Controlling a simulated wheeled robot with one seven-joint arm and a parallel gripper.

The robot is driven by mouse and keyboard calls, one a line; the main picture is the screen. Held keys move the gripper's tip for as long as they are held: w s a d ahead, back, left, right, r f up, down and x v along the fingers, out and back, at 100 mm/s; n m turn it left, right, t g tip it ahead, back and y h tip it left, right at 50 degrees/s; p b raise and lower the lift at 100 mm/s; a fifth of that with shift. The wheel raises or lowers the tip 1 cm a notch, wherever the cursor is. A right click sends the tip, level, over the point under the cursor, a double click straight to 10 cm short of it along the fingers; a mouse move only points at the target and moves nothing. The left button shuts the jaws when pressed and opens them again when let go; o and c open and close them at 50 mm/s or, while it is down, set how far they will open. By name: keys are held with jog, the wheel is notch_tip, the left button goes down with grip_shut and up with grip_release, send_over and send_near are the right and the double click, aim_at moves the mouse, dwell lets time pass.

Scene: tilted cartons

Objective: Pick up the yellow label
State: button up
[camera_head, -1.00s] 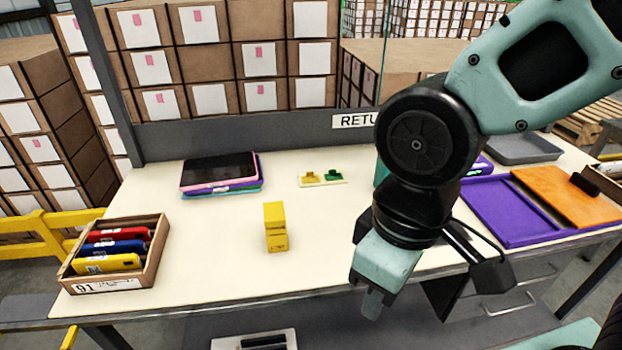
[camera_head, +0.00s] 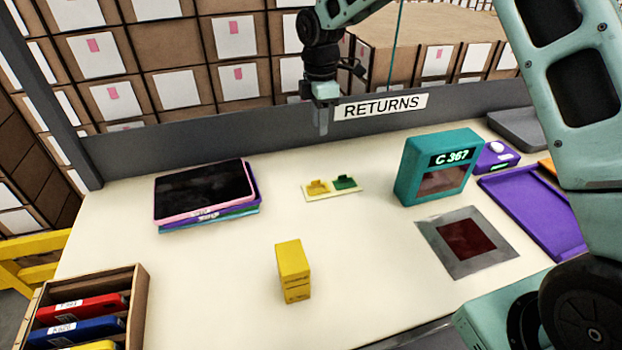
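A small yellow piece with a raised tab (camera_head: 317,187), which looks like the yellow label, lies on a cream card (camera_head: 346,194) at the middle back of the table. A similar green piece (camera_head: 344,182) sits right beside it. My gripper (camera_head: 321,127) is in front of the grey back panel in the picture, above the yellow piece and apart from it. Its fingers overlap in this view, so I cannot tell whether they are open or shut. No held object shows.
A yellow box (camera_head: 293,271) stands at the front middle. A tablet stack (camera_head: 207,192) lies to the left, near a wooden crate (camera_head: 140,311). A teal display (camera_head: 437,166), a grey plate with a dark red square (camera_head: 467,241) and a purple tray (camera_head: 533,212) are at right.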

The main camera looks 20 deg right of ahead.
jog(key=p, duration=0.2)
send_over(319, 180)
notch_tip(319, 180, down, 12)
jog(key=shift+r, duration=0.1)
jog(key=shift+w+f+p, duration=0.1)
jog(key=shift+f+p, duration=0.9)
jog(key=shift+f, duration=1.75)
grip_shut()
